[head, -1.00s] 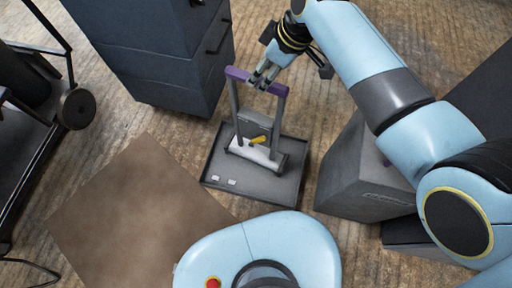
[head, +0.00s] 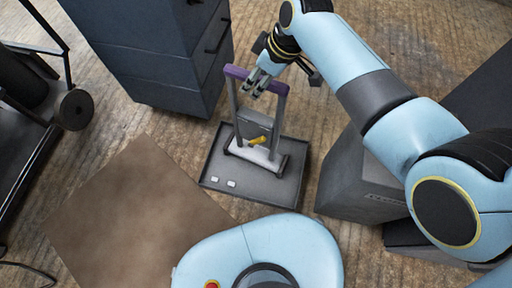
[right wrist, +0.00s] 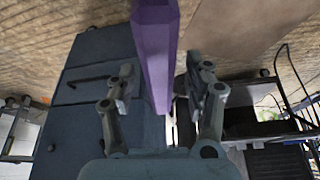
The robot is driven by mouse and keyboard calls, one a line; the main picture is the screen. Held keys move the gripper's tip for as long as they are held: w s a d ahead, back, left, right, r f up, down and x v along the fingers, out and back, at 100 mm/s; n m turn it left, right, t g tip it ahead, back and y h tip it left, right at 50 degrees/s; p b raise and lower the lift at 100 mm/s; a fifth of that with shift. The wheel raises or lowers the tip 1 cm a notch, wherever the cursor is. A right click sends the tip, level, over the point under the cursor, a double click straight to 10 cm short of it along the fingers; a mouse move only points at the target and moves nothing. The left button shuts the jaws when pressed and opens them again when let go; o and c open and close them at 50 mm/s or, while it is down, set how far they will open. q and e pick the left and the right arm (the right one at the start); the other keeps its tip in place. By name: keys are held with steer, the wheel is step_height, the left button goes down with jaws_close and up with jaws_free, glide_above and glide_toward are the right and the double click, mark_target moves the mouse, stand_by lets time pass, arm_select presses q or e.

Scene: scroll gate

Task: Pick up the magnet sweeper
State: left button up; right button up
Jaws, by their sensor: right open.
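The magnet sweeper (head: 257,148) stands upright in a dark shallow tray (head: 213,169) on the floor. It has a purple grip bar on top, two grey uprights and a yellow lever low down. My right gripper (head: 257,88) is at the purple bar in the head view. In the right wrist view the purple bar (right wrist: 155,55) runs between the two open fingers of my right gripper (right wrist: 157,90), with a gap visible on at least the left side. My left gripper is not in view.
A dark blue cabinet (head: 150,62) stands behind the tray on the left. A grey box (head: 352,180) stands right of the tray, below my right arm. A brown mat (head: 130,215) lies at the front left. A black wheeled cart (head: 40,120) is at the far left.

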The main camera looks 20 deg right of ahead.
jaws_close()
steer(key=shift+w+r, duration=0.1)
steer(key=shift+w, duration=0.05)
stand_by(0.4)
